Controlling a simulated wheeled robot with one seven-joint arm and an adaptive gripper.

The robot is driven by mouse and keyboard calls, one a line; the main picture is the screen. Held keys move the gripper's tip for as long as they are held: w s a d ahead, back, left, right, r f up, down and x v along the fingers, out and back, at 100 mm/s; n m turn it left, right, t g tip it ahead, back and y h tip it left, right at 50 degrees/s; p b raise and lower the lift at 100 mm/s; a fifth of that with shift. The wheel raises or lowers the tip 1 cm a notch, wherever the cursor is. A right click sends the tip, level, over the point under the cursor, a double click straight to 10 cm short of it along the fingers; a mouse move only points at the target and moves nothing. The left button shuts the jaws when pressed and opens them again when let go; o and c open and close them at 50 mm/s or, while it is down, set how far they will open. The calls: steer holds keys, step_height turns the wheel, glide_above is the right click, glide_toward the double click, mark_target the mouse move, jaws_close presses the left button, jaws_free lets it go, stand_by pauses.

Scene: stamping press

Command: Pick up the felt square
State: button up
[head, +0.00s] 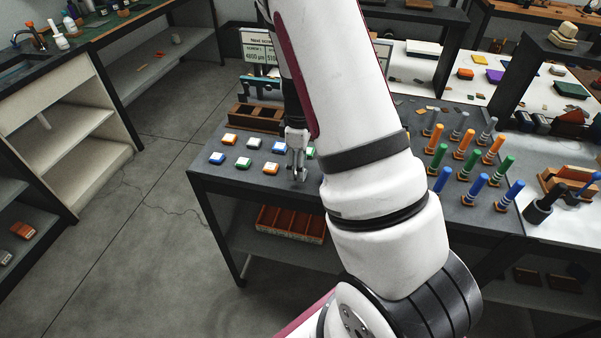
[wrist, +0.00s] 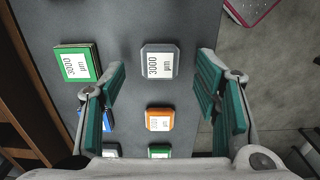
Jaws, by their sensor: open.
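Several small square pieces with white labels lie in two rows on a dark grey table (head: 330,185). No label reads "felt", so I cannot tell which piece is the felt square. In the wrist view a grey square (wrist: 159,62) marked 3000 µm lies just ahead of the fingertips, flat on the table. Behind it are an orange square (wrist: 159,119) and a green one (wrist: 159,151). My gripper (wrist: 160,85) is open and empty above this row, its teal-padded fingers on either side. In the head view my gripper (head: 298,172) hides the grey square.
A larger green square (wrist: 76,63) and a blue one (wrist: 107,120) lie left of the row, close to the left finger. A brown compartment tray (head: 256,118) stands behind the squares. Coloured pegs (head: 465,145) stand to the right. The table edge is near.

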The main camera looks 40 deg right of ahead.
steer(key=shift+f, duration=1)
steer(key=c, duration=1)
steer(key=shift+r, duration=0.15)
steer(key=shift+r, duration=0.6)
step_height(320, 180, up, 2)
steer(key=shift+r+b, duration=0.1)
steer(key=shift+b, duration=0.2)
steer(key=s, duration=0.5)
steer(key=s+r, duration=0.1)
steer(key=s, duration=0.4)
steer(key=s+a+b, duration=0.1)
steer(key=s, duration=0.5)
steer(key=shift+r, duration=0.15)
